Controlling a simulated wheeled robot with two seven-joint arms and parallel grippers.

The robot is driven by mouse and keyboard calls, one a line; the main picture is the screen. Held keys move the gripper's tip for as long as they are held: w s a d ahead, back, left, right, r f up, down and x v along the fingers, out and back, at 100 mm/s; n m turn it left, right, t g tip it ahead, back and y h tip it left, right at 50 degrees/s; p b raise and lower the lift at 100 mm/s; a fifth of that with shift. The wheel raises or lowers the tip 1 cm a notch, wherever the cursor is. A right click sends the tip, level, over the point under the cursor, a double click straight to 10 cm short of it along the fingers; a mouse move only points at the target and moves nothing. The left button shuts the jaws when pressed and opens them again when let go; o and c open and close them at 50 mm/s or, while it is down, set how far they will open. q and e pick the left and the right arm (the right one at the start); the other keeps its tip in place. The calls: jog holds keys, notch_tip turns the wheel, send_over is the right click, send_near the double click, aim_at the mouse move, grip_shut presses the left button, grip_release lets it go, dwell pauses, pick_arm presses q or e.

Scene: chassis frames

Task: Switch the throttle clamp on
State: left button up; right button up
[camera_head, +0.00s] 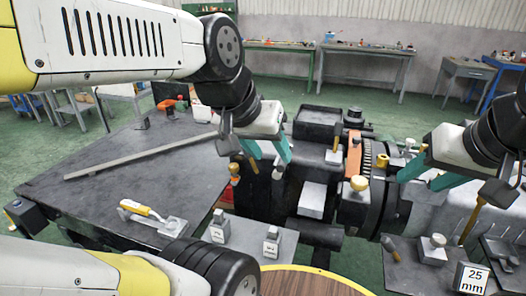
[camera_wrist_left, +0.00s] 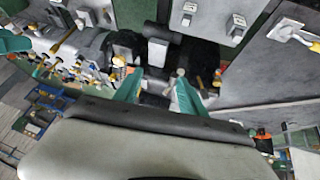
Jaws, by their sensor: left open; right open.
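No part in view is plainly labelled as the throttle clamp, so I cannot tell for sure which it is. A clamp with a yellow handle (camera_head: 140,209) lies on the dark left table; it also shows at the upper right of the left wrist view (camera_wrist_left: 303,38). My left gripper (camera_head: 267,153) is open and empty above the machine's left side. My right gripper (camera_head: 425,177) is open and empty over the machine's right side.
Two small switch blocks (camera_head: 219,229) (camera_head: 271,243) stand on a grey plate left of the machine. A long grey bar (camera_head: 140,156) lies on the dark table (camera_head: 85,195). Brass-knobbed levers (camera_head: 359,184) rise from the machine's middle.

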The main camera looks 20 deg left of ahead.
pick_arm(q)
jog(key=shift+w+f, duration=0.15)
jog(key=c, duration=0.7)
jog(key=shift+w+f+g, duration=0.2)
jog(key=shift+f+g, duration=0.05)
jog(key=shift+g, duration=0.05)
grip_shut()
jog(key=w+a+f+n+g+h, duration=0.1)
jog(key=w+a+f+n+h, duration=0.25)
jog(key=w+f+h, duration=0.35)
jog(key=w+a+f+n+g+h, duration=0.2)
jog(key=w+a+f+n+h, duration=0.15)
jog(key=w+f, duration=0.35)
jog(key=w+a+f+n+t+y, duration=0.1)
jog(key=a+f+n+t, duration=0.3)
jog(key=a, duration=0.7)
jog(key=w+a+f+n+t+y, duration=0.1)
jog(key=w+a+f+n+t, duration=0.2)
jog(key=a+f+n+t, duration=0.2)
jog(key=a+f+t, duration=0.3)
jog(key=a+t, duration=0.2)
jog(key=a, duration=0.2)
jog(key=shift+w+a+t, duration=0.15)
jog(key=shift+t, duration=0.25)
